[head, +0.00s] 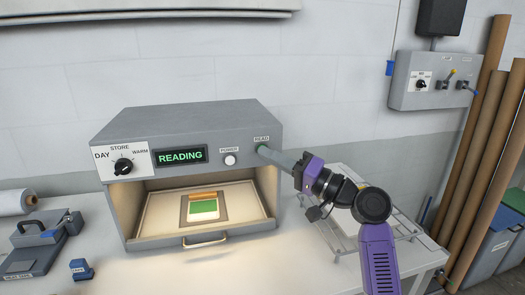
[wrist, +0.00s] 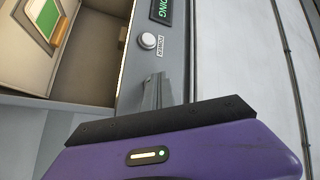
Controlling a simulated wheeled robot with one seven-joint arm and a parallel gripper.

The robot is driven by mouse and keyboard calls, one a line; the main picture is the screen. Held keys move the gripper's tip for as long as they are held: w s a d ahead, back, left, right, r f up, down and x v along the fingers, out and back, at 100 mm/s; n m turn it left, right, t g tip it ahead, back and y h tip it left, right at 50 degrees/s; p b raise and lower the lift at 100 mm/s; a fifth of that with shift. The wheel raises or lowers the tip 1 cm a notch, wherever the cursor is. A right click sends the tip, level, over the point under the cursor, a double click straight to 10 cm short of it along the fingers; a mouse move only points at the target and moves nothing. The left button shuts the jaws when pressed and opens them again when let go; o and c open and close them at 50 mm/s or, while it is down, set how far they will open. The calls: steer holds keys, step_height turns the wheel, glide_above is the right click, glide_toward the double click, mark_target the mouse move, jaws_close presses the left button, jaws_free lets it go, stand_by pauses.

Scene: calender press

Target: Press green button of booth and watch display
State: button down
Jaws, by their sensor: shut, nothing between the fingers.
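The grey booth (head: 190,118) stands on the bench, with its lit interior open at the front. Its display (head: 180,156) shows READING in green letters; part of it also shows in the wrist view (wrist: 162,10). My gripper (head: 267,152) is shut and empty, with its fingertips at the panel's right end, just under the READ label (head: 261,139). The green button is hidden behind the fingertips, so I cannot see how far it is pressed. In the wrist view, the closed fingers (wrist: 157,84) point at the panel.
A white POWER button (head: 230,160) and a DAY/STORE/WARM dial (head: 123,166) are on the same panel. A tray (head: 160,213) inside holds a green sample card (head: 203,207). A wire rack (head: 325,232) stands right of the booth. A switch box (head: 430,80) hangs on the wall.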

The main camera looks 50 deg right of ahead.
steer(key=shift+s, duration=0.1)
steer(key=shift+s+a, duration=0.4)
steer(key=shift+s, duration=0.15)
steer(key=s+a, duration=0.1)
steer(key=s, duration=0.1)
steer(key=s+a, duration=0.2)
stand_by(0.5)
steer(key=shift+d, duration=0.1)
stand_by(0.7)
